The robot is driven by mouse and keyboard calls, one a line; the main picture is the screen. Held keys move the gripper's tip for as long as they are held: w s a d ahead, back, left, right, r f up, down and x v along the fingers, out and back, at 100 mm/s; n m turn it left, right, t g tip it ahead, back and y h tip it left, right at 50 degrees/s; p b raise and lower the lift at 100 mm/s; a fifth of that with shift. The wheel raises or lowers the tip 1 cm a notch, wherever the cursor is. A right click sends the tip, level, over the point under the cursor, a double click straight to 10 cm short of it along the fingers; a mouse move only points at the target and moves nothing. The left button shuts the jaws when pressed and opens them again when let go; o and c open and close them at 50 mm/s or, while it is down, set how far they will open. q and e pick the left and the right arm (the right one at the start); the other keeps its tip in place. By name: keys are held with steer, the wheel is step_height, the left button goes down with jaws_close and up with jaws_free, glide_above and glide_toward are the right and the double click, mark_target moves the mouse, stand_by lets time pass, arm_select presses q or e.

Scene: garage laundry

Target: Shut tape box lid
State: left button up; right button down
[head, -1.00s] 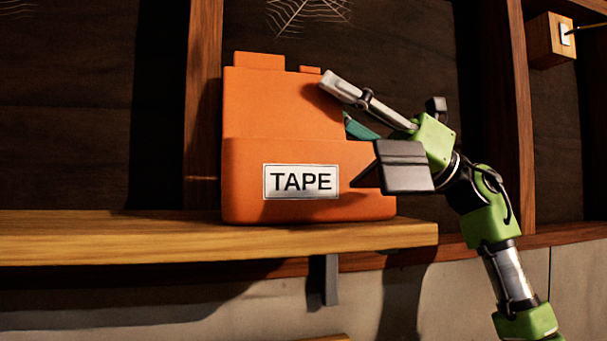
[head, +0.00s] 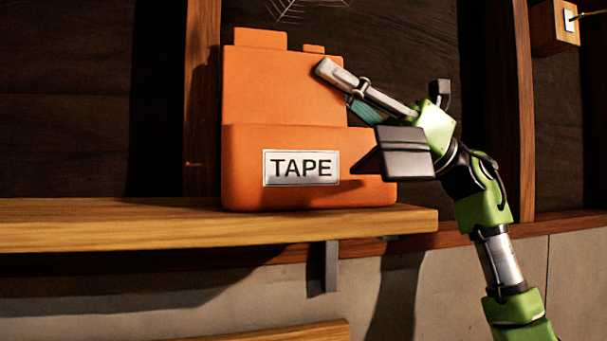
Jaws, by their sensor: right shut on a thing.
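The orange tape box (head: 240,165) stands on the wooden shelf, with a silver TAPE label on its front. Its orange lid (head: 275,90) stands up open at the back, with two tabs on its top edge. My right gripper (head: 350,112) is at the lid's right edge and is shut on the lid. One finger overlaps the lid's upper right corner; a dark pad is in front of the box's right end. Exactly where the fingers touch is hard to see. A teal item (head: 366,111) shows partly behind the gripper. My left gripper is out of view.
The wooden shelf (head: 110,225) is clear left of the box and ends just right of it, with a dark bracket (head: 322,268) below. Wall studs (head: 203,95) stand behind. A small wooden block with a switch (head: 553,27) is at upper right.

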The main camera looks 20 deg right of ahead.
steer(key=shift+s+a+r+n+g, duration=0.1)
steer(key=shift+s+n+g, duration=0.25)
steer(key=shift+n+g, duration=0.4)
steer(key=shift+s+d+f+n+g, duration=0.1)
steer(key=shift+s+n+g, duration=0.35)
steer(key=shift+n, duration=0.45)
steer(key=shift+s+a+r+n+g, duration=0.1)
steer(key=shift+s+n+g, duration=0.15)
steer(key=shift+n+g, duration=0.55)
steer(key=shift+s+a+f+n+g+h+p, duration=0.1)
steer(key=shift+s+f+n+g+h+p, duration=0.15)
steer(key=shift+s+n+g, duration=0.95)
steer(key=shift+s+d+f+n+g+h+p, duration=0.1)
steer(key=shift+n+g+h+p, duration=0.45)
steer(key=shift+n, duration=1.35)
steer(key=shift+s+a+f+n+g+p, duration=0.15)
steer(key=shift+s+n+g, duration=0.5)
steer(key=shift+n+g, duration=0.7)
steer(key=c, duration=2)
jaws_free()
steer(key=shift+t, duration=0.4)
steer(key=shift+s+d, duration=0.2)
steer(key=shift+d, duration=3.4)
